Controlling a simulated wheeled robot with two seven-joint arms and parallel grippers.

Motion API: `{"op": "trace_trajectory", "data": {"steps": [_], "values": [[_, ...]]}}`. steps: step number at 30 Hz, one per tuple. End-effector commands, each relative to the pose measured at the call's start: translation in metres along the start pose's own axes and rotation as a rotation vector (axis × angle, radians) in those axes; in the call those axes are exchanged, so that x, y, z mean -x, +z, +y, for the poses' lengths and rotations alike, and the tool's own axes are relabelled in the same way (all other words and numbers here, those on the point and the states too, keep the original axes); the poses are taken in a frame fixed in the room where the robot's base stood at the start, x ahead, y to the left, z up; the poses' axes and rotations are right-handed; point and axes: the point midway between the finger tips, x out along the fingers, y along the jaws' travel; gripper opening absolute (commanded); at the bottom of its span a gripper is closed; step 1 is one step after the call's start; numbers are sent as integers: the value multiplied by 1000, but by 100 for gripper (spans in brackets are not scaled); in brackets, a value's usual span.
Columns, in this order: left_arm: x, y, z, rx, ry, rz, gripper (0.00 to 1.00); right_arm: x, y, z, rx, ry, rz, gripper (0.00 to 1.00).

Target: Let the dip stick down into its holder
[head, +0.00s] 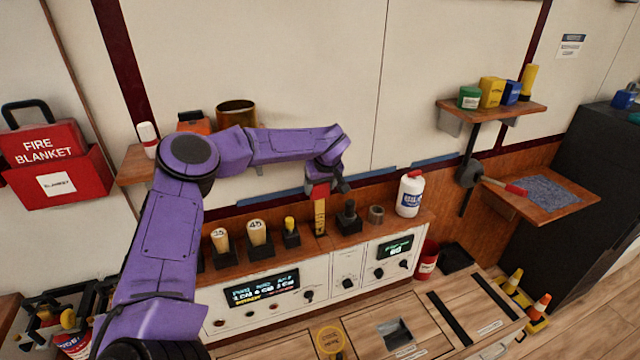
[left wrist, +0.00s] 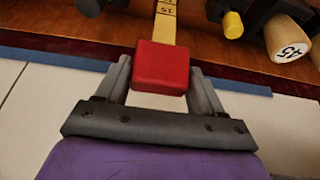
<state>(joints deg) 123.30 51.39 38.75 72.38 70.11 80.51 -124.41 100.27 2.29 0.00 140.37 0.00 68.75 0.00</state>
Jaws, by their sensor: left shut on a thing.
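The dip stick is a flat yellow marked strip (head: 320,214) with a red block handle (left wrist: 162,67). My left gripper (head: 328,187) is shut on the red handle, with a grey finger on each side of it in the left wrist view. The yellow strip hangs down from the handle, upright in the head view, among the holders on the wooden shelf. Its lower end is at a dark holder (head: 319,230) on the shelf; I cannot tell how deep it sits. My right gripper is not in view.
Beside the strip stand a yellow-topped piece (head: 290,225), a black-knobbed piece (head: 349,213) and a grey ring (head: 376,214). Wooden handles marked 45 (head: 258,232) and 35 (head: 220,240) stand left. A white bottle (head: 410,193) stands right. The control panel (head: 330,270) is below.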

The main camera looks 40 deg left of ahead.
Motion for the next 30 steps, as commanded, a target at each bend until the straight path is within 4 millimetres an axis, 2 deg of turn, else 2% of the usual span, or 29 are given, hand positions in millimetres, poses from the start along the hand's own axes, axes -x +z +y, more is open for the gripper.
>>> {"op": "trace_trajectory", "data": {"steps": [30], "values": [[-33,15,0,0,0,0,15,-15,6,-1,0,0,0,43]]}}
